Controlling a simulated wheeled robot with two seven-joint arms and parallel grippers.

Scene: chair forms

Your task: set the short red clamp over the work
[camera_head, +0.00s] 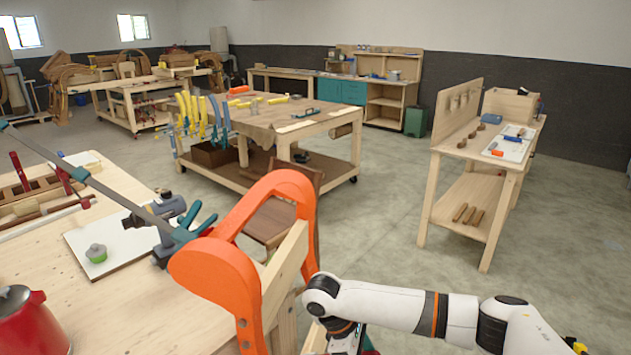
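The work is an orange chair form (225,275) with a pale wood piece (287,262) against it, at the near bench's right edge. A long bar clamp with teal jaws (182,232) reaches the form's left side. Dark red handles (66,181) and (19,172) stand in a wooden rack at the left; I cannot tell which belongs to a short red clamp. My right gripper (345,342) points down beside the form, low at the bottom edge. Its fingertips are cut off, and a bit of red and green shows beside it. My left gripper is out of view.
The near bench (130,300) holds a white board (110,245) with a green-topped pot (96,253) and a grey tool. A red can (32,322) stands at the lower left. A wheeled table (270,125) and a side bench (465,150) stand beyond open floor.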

